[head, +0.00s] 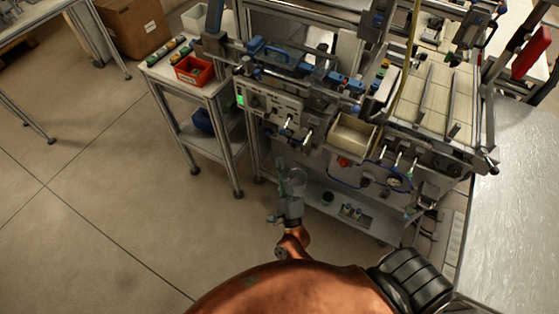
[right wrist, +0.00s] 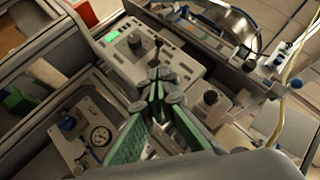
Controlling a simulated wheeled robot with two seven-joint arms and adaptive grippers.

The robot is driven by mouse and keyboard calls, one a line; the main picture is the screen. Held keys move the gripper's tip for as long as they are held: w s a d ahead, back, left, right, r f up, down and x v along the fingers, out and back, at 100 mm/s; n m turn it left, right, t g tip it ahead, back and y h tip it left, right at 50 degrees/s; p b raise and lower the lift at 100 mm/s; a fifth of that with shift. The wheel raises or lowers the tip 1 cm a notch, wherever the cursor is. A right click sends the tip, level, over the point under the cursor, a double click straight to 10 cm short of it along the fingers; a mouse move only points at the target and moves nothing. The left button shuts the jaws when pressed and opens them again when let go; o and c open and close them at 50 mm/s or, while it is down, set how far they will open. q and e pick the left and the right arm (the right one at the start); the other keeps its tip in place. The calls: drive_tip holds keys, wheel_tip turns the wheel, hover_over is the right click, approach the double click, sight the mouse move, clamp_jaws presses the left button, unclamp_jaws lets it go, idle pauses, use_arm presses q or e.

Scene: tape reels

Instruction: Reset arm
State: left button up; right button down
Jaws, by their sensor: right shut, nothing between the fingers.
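My right gripper (head: 284,172) is low in front of the machine bench (head: 270,103) in the head view, its arm coming up from the bottom. In the right wrist view its green-padded fingers (right wrist: 158,100) come together at the tips, shut with nothing between them. Beyond the tips is the grey control panel (right wrist: 140,45) with a green display, knobs and a lever. It shows in the head view too. The fingers look apart from the panel; the exact gap is hard to tell. My left gripper is not in view.
A side table (head: 187,80) at the left carries a red bin (head: 193,70). A cream tray (head: 352,137) sits on the machine front. A lower shelf (head: 330,200) with small parts lies beneath. A shiny metal surface (head: 515,200) is at the right. The floor (head: 90,200) at left is clear.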

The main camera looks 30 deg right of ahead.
idle(0.4)
